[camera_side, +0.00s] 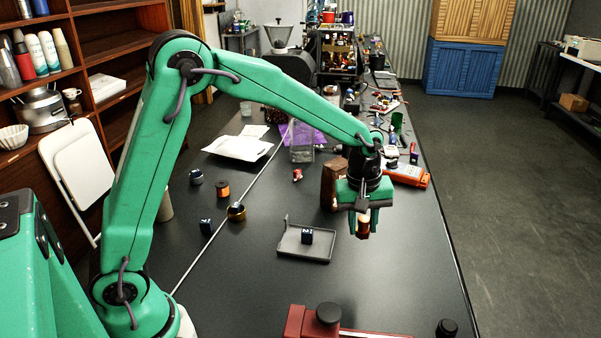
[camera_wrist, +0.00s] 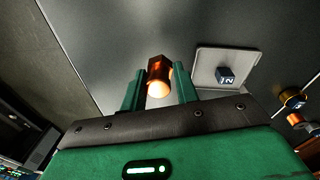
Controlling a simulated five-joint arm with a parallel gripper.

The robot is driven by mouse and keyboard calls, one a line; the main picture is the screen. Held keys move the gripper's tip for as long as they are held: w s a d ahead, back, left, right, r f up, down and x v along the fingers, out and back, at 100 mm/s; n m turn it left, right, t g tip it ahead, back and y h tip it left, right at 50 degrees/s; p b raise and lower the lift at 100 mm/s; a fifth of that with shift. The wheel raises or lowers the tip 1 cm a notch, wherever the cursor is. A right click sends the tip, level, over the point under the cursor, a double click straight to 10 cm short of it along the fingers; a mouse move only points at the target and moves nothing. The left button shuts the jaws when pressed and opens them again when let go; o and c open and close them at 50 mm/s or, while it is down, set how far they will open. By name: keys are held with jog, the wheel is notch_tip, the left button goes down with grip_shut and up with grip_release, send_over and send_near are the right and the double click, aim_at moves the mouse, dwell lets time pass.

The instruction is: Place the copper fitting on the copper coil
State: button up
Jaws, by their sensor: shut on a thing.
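My gripper (camera_side: 363,218) is shut on the copper fitting (camera_side: 363,229), holding it above the right part of the black table. In the wrist view the fitting (camera_wrist: 158,72) is a short copper cylinder with a bright round end, between the two green fingers (camera_wrist: 158,90). The copper coil (camera_side: 222,188) appears to be the small orange spool with dark ends, standing on the table well left of my gripper. Beside it is a gold-brown ring (camera_side: 236,212), also seen at the right edge of the wrist view (camera_wrist: 291,100). The fitting and the coil are far apart.
A grey tray (camera_side: 290,248) holding a dark cube (camera_side: 307,237) lies between my gripper and the coil. Another dark cube (camera_side: 206,226) and a small round jar (camera_side: 196,177) are near the coil. A brown block (camera_side: 331,182) stands behind my gripper. A red device (camera_side: 305,323) is at front.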

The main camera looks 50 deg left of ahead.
jog(key=w+a+r+n, duration=0.1)
jog(key=a+n, duration=0.1)
jog(key=a, duration=0.9)
jog(key=a+n, duration=0.1)
jog(key=a, duration=0.2)
jog(key=s+a, duration=0.1)
jog(key=a, duration=0.2)
jog(key=a+r+n, duration=0.1)
jog(key=a, duration=0.3)
jog(key=shift+s+n+y, duration=0.2)
jog(key=shift+n+y, duration=0.1)
jog(key=n, duration=0.4)
send_over(221, 183)
jog(key=shift+g, duration=0.3)
notch_tip(221, 183, down, 5)
jog(key=shift+d+f, duration=0.1)
jog(key=shift+d, duration=0.05)
jog(key=shift+f, duration=2)
jog(key=shift+f, duration=0.1)
